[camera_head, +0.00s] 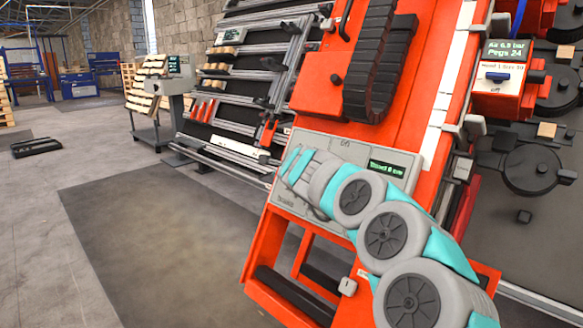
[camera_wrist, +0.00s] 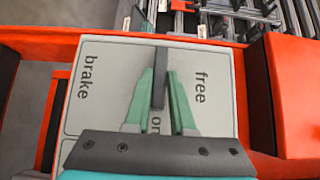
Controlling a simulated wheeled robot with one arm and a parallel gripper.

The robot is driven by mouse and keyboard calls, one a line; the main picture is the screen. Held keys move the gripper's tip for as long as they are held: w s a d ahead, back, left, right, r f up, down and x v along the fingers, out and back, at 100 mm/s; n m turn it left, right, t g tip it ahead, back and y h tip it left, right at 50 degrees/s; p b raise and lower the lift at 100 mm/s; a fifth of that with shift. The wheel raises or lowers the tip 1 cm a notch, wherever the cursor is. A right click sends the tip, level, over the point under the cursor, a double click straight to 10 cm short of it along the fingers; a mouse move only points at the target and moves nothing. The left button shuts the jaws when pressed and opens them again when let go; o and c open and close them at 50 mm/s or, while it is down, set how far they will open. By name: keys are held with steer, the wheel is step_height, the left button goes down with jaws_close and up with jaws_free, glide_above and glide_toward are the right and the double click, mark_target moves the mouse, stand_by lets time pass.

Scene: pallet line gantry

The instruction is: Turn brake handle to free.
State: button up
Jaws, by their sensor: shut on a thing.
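The brake handle (camera_wrist: 159,92) is a narrow dark bar standing in front of a light grey plate (camera_wrist: 105,70) in the wrist view. The bar points straight up and down in that picture. The plate reads "brake" at the left, "free" at the right, and "on" below the bar, partly covered. My gripper (camera_wrist: 160,72) has its two green fingers closed on the bar, one on each side. In the head view my arm covers the handle, and the fingers cannot be made out clearly.
An orange frame (camera_head: 330,95) carries a grey panel (camera_head: 348,150) with a small lit display (camera_head: 386,168). A slanted rack (camera_head: 225,143) stands behind to the left. An orange box with a display (camera_head: 505,100) is at the right.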

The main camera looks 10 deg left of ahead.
jaws_close()
